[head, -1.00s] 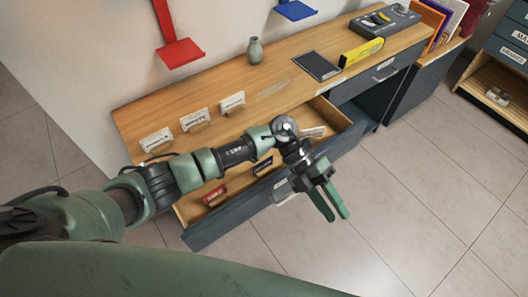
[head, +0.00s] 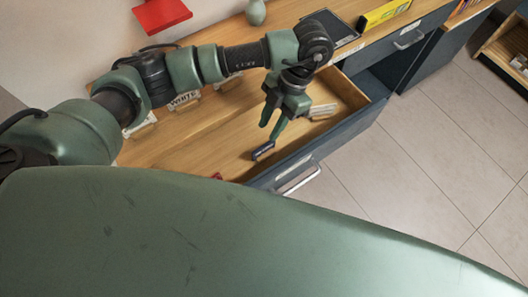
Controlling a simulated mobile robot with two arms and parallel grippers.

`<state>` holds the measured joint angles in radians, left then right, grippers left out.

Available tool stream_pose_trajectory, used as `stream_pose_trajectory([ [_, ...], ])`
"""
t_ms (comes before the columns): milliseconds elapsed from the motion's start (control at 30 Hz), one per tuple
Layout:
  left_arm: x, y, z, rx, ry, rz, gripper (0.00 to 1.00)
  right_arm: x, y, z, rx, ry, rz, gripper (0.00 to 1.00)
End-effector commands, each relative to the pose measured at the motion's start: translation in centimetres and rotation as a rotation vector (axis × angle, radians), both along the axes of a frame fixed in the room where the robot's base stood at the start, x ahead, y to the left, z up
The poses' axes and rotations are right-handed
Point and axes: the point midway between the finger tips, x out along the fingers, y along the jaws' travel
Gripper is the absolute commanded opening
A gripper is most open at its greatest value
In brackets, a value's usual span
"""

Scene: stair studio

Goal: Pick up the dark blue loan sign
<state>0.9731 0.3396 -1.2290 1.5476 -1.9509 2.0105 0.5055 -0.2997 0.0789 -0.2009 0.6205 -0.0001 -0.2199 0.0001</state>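The dark blue sign (head: 263,150) lies in the open drawer (head: 212,146), close to the drawer's front wall. Its lettering is too small to read. My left gripper (head: 269,132) is over the drawer, pointing down, with its green fingertips just above the dark blue sign in the picture. The fingers are apart with nothing between them. I cannot tell how high above the sign they are. My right gripper is not in view.
A white sign (head: 322,111) lies at the drawer's right end. A sign reading WHITE (head: 186,99) stands on the desktop behind my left arm. A vase (head: 256,12), a black pad (head: 331,27) and a yellow box (head: 384,13) are farther back. The drawer handle (head: 300,181) sticks out in front.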

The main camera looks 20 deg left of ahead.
Motion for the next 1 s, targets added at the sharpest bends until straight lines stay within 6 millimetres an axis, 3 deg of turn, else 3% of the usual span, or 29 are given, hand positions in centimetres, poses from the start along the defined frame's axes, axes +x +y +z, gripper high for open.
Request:
stream_pose_trajectory([
  [33, 0.0, 0.0, -1.1, -0.001, 0.001, 0.0, 0.31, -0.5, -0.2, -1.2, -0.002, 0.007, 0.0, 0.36],
  [100, 0.0, 0.0, -1.5, -0.002, 0.0, 0.001, 0.31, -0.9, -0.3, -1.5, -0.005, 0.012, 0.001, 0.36],
  [467, -1.1, 0.5, -4.6, -0.004, 0.005, 0.001, 0.31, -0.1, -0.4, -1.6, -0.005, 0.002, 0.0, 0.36],
  [700, -2.0, 0.9, -7.9, -0.002, 0.005, 0.002, 0.31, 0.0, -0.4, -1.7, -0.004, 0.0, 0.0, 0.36],
  [1000, -2.1, 1.2, -8.8, -0.003, 0.001, 0.001, 0.31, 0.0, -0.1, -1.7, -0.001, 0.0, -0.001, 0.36],
])
